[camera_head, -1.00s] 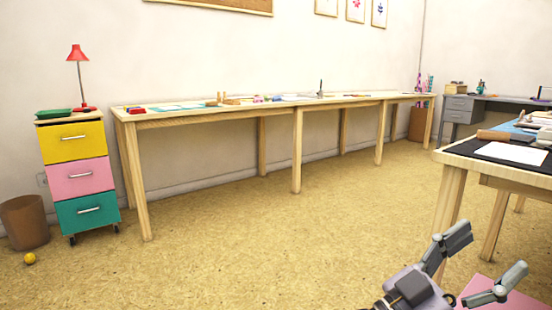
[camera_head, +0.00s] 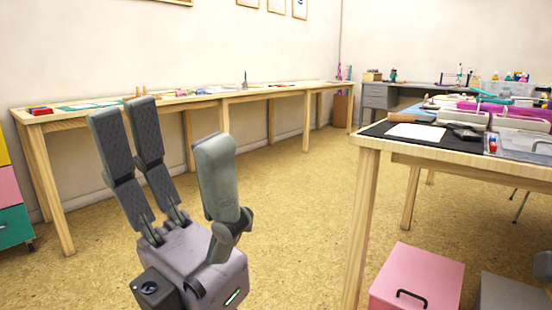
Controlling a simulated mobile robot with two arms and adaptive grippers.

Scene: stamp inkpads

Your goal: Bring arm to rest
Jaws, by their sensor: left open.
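My left gripper (camera_head: 172,135) is large in the lower left of the head view. Its grey fingers point up and stand apart, with nothing between them. It is raised over open floor, left of the near worktable (camera_head: 362,150), and in the picture it overlaps the long wall table. It touches nothing that I can see. My right gripper is not clearly in view; only a small grey piece shows at the lower right edge, and I cannot tell what it is.
The long wooden table (camera_head: 205,104) runs along the wall. The near worktable carries a black mat (camera_head: 378,130) with white paper (camera_head: 416,132). A pink box (camera_head: 416,278) stands beneath it. A grey desk (camera_head: 377,97) is at the back. The floor between the tables is clear.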

